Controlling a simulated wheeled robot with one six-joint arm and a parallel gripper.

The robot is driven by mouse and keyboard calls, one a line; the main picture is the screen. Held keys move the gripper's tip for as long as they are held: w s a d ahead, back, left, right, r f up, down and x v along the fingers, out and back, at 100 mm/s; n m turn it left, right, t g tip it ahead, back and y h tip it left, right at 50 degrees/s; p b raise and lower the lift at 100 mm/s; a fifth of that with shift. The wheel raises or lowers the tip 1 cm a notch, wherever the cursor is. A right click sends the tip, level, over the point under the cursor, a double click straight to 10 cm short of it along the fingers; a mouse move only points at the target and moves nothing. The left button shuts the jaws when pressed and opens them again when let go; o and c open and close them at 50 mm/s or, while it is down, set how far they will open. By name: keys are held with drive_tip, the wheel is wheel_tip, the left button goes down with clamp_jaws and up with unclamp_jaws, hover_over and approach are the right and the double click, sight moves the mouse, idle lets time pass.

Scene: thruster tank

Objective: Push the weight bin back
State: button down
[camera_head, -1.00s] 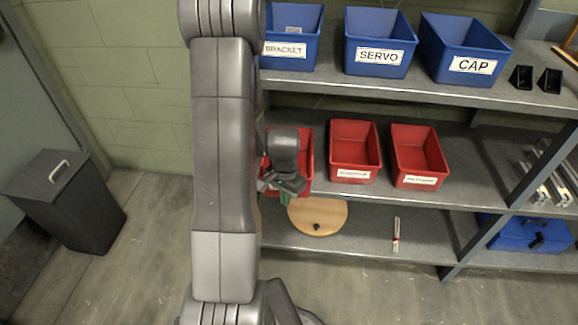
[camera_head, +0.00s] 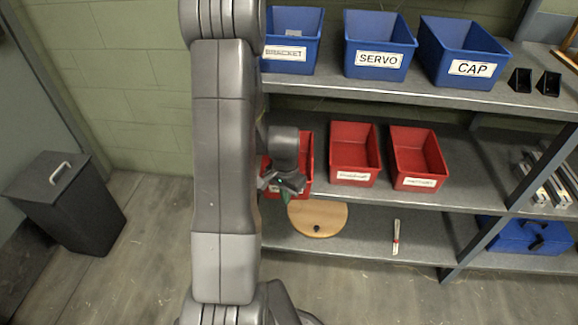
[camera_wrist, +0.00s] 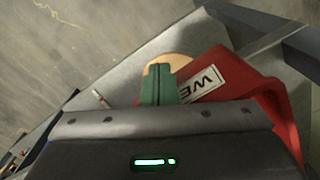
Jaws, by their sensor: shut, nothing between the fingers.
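The weight bin (camera_head: 307,165) is red and stands at the left end of the middle shelf in the head view, largely hidden by my arm. In the wrist view the weight bin (camera_wrist: 268,92) is on the right, with a white label reading "WE" and the rest covered. My gripper (camera_head: 287,198) is at the bin's front in the head view. In the wrist view my gripper (camera_wrist: 158,72) shows green fingers closed together with nothing between them, beside the label. I cannot tell whether the fingertips touch the bin.
Two more red bins (camera_head: 354,150) (camera_head: 418,155) stand to the right on the same shelf. Blue bins (camera_head: 379,60) stand on the shelf above. A round wooden board (camera_head: 318,217) and a thin tool (camera_head: 396,238) lie on the lower shelf. A dark waste bin (camera_head: 70,210) stands left.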

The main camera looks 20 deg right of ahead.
drive_tip(key=shift+w+d+p, duration=0.1)
drive_tip(key=shift+w+d, duration=0.55)
drive_tip(key=shift+w, duration=0.45)
drive_tip(key=shift+w+d+p, duration=0.15)
drive_tip(key=shift+w+d, duration=0.45)
drive_tip(key=shift+w, duration=0.55)
drive_tip(key=shift+w+d+p, duration=0.1)
drive_tip(key=shift+w+d, duration=0.55)
drive_tip(key=shift+w, duration=0.45)
drive_tip(key=shift+s, duration=0.1)
drive_tip(key=shift+s+a, duration=0.1)
drive_tip(key=shift+s+a, duration=0.25)
drive_tip(key=shift+s, duration=0.15)
drive_tip(key=shift+r, duration=0.15)
